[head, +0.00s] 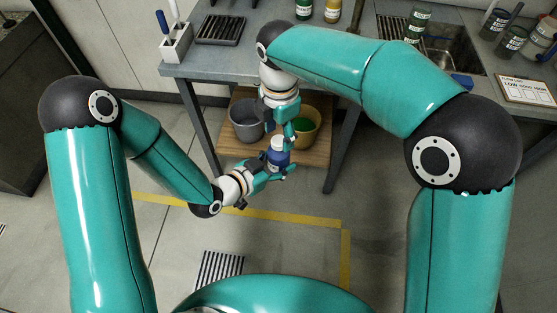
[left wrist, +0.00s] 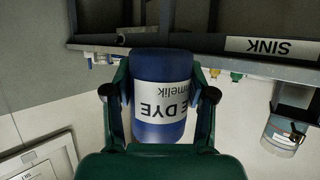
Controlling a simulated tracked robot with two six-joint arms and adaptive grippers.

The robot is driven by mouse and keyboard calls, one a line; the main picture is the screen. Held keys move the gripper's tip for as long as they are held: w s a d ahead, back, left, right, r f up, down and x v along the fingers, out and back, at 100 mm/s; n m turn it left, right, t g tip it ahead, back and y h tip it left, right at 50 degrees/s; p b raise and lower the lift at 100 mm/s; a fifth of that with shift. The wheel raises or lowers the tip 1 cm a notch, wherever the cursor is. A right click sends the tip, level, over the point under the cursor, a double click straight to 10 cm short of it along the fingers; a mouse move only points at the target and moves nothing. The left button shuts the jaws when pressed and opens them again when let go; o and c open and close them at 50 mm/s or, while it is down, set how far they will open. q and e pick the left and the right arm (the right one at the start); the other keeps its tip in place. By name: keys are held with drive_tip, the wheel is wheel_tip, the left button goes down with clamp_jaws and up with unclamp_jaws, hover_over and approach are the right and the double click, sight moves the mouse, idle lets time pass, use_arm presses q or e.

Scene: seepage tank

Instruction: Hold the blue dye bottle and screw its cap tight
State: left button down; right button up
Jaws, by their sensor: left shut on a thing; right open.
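The blue dye bottle (head: 278,159) is upright in the air in front of the table, with a pale top that looks like its cap (head: 278,142). My left gripper (head: 277,171) is shut around the bottle's body. In the left wrist view the bottle (left wrist: 160,96) sits between both fingers, its white label upside down in the picture; no cap can be made out there. My right gripper (head: 287,133) is open, pointing down just above the bottle's top. Whether its fingers touch the cap cannot be told.
The grey table (head: 228,63) is behind, with a sink (head: 450,50) at right and a white tool holder (head: 176,45) at left. A grey bucket (head: 246,120) and a tan bucket (head: 306,128) stand on the wooden lower shelf (head: 318,155). Open floor lies in front.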

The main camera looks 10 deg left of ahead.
drive_tip(key=shift+f, duration=1)
clamp_jaws()
drive_tip(key=m, duration=1.2)
drive_tip(key=shift+m, duration=0.4)
drive_tip(key=m, duration=0.6)
drive_tip(key=shift+m, duration=0.3)
drive_tip(key=m, duration=0.6)
drive_tip(key=shift+o, duration=0.7)
unclamp_jaws()
